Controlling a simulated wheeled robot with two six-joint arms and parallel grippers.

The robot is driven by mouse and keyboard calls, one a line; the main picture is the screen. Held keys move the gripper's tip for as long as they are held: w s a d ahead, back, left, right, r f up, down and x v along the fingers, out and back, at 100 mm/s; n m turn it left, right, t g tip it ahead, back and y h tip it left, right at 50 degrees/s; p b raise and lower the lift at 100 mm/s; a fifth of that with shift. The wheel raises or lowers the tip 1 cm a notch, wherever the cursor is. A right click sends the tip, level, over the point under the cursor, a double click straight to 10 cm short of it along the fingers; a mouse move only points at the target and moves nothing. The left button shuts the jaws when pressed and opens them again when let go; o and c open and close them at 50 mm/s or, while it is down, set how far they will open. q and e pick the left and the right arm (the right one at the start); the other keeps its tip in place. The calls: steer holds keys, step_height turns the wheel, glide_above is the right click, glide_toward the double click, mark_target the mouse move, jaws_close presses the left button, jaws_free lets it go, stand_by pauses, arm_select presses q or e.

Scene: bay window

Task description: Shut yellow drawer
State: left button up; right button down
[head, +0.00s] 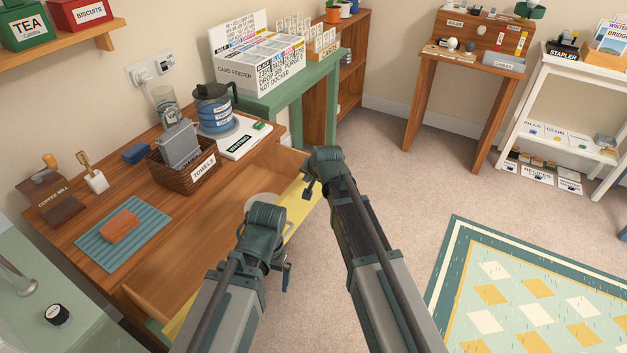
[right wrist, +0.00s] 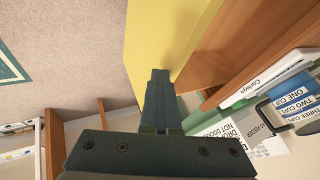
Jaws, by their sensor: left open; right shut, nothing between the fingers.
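The yellow drawer (head: 300,207) is pulled out from the wooden desk, its wooden inside showing. Its yellow front runs behind my left gripper and is partly hidden by it. My right gripper (head: 308,190) is shut and empty, at the far end of the yellow front. In the right wrist view, the shut fingers (right wrist: 158,85) point at the yellow front (right wrist: 165,35) and their tips overlap it; I cannot tell whether they touch. My left gripper (head: 287,278) is open and empty, just outside the front near its middle.
The desk top holds a towel basket (head: 184,170), a coffee maker (head: 215,108), a blue mat (head: 124,234) with a sponge, and a coffee mill (head: 50,195). A pale round item (head: 262,200) shows at the drawer, partly hidden. Carpet (head: 400,200) is free to the right.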

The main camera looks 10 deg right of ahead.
steer(key=w+a, duration=0.9)
steer(key=a, duration=0.3)
steer(key=shift+s, duration=0.1)
